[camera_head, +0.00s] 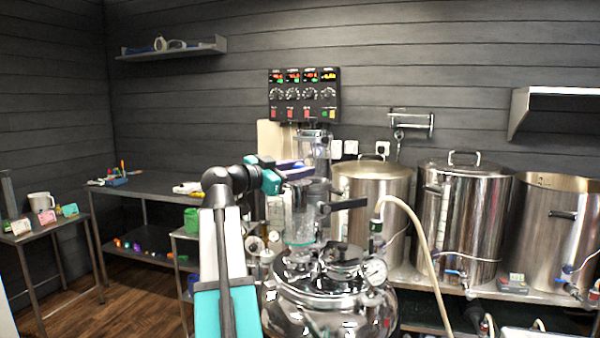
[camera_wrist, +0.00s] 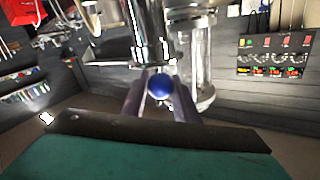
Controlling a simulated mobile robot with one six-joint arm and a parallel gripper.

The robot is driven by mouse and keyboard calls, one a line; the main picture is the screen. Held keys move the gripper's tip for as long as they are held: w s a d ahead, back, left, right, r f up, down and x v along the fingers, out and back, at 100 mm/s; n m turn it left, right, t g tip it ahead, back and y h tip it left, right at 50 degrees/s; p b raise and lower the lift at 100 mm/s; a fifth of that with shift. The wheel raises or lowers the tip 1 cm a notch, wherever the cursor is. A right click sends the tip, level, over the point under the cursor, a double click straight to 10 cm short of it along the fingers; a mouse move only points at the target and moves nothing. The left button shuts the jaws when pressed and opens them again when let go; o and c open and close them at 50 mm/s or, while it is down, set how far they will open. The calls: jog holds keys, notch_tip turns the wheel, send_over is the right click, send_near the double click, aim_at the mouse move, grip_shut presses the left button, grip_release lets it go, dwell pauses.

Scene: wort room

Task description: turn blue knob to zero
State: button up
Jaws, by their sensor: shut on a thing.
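The blue knob (camera_wrist: 160,86) is a small round ball in the middle of the wrist view, in front of a shiny metal column. My gripper (camera_wrist: 159,98) has one finger on each side of the knob and is shut on it. In the head view my gripper (camera_head: 300,165) is at the upper part of the metal and glass apparatus (camera_head: 303,215). The knob is too small to make out clearly there, though a blue-violet glint shows at the fingers. I cannot read any zero mark in either view.
A control panel (camera_head: 304,95) with red displays and dials hangs on the wall; it also shows in the wrist view (camera_wrist: 275,56). A steel vessel (camera_head: 330,300) with a gauge stands below the arm. Large steel pots (camera_head: 465,220) stand at right. A pale hose (camera_head: 420,235) curves between them.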

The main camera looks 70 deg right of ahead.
jog(key=shift+s+n+t+h+p, duration=0.1)
jog(key=shift+n+t+h+p, duration=0.35)
jog(key=shift+n+t, duration=0.75)
jog(key=shift+s+n+t+h+p, duration=0.15)
jog(key=shift+n+t+h, duration=0.5)
jog(key=shift+t, duration=0.95)
jog(key=shift+w+n+t+p, duration=0.15)
jog(key=shift+n+t+p, duration=0.6)
jog(key=shift+t, duration=0.45)
jog(key=shift+w+n+t+p, duration=0.1)
jog(key=shift+n+t+p, duration=0.2)
jog(key=shift+n+t, duration=0.15)
jog(key=o, duration=1.1)
jog(key=shift+c, duration=0.2)
